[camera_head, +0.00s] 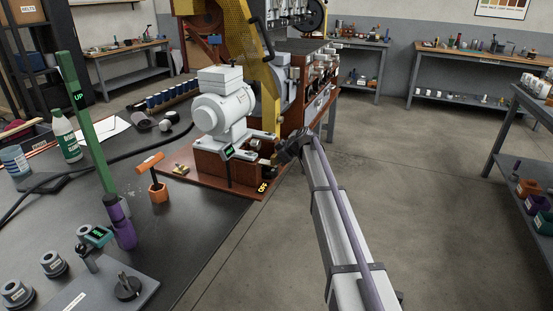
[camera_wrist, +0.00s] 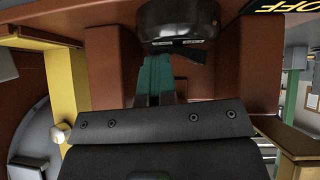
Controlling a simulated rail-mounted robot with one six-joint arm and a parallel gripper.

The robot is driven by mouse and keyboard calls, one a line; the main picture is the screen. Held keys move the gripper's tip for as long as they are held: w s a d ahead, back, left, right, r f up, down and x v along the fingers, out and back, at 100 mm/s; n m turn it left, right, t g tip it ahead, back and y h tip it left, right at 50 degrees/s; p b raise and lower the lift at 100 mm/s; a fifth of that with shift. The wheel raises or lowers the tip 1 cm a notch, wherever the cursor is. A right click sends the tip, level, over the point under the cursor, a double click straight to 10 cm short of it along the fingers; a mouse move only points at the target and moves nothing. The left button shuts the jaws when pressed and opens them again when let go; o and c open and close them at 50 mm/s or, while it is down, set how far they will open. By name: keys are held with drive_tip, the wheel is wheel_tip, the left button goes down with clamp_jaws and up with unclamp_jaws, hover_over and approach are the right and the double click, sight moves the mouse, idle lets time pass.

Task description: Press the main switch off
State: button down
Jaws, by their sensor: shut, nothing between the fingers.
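The main switch looks like the dark rounded part (camera_wrist: 182,20) at the top of the wrist view, set between reddish-brown walls. Yellow OFF lettering (camera_wrist: 284,6) is beside it, at the top right. In the head view the OFF label (camera_head: 262,187) lies on the red-brown base's front edge, below the small brown switch housing. My gripper (camera_wrist: 160,75) is shut and empty, its tips just below the dark part in the wrist view; contact cannot be told. In the head view my gripper (camera_head: 277,157) reaches the housing from the right and partly hides it.
The white motor (camera_head: 221,108) stands left of the housing, and a yellow frame (camera_head: 268,85) rises behind. The yellow post (camera_wrist: 62,80) is close on the left in the wrist view. A dark table (camera_head: 215,225) holds several tools at left. Floor at right is clear.

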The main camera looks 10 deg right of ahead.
drive_tip(key=shift+a, duration=0.1)
drive_tip(key=shift+s+a+r, duration=0.1)
drive_tip(key=shift+s+a, duration=0.4)
drive_tip(key=shift+s, duration=0.25)
drive_tip(key=shift+a+r+p, duration=0.1)
drive_tip(key=shift+r+p, duration=0.2)
drive_tip(key=shift+p, duration=0.2)
drive_tip(key=r+p, duration=0.4)
drive_tip(key=shift+s+a+r+p, duration=0.1)
drive_tip(key=shift+s+r+p, duration=0.2)
drive_tip(key=shift+s+p, duration=0.05)
drive_tip(key=f+p+v, duration=0.1)
drive_tip(key=p+v, duration=0.4)
drive_tip(key=v, duration=0.4)
drive_tip(key=shift+s+d+p, duration=0.3)
drive_tip(key=shift+s, duration=0.15)
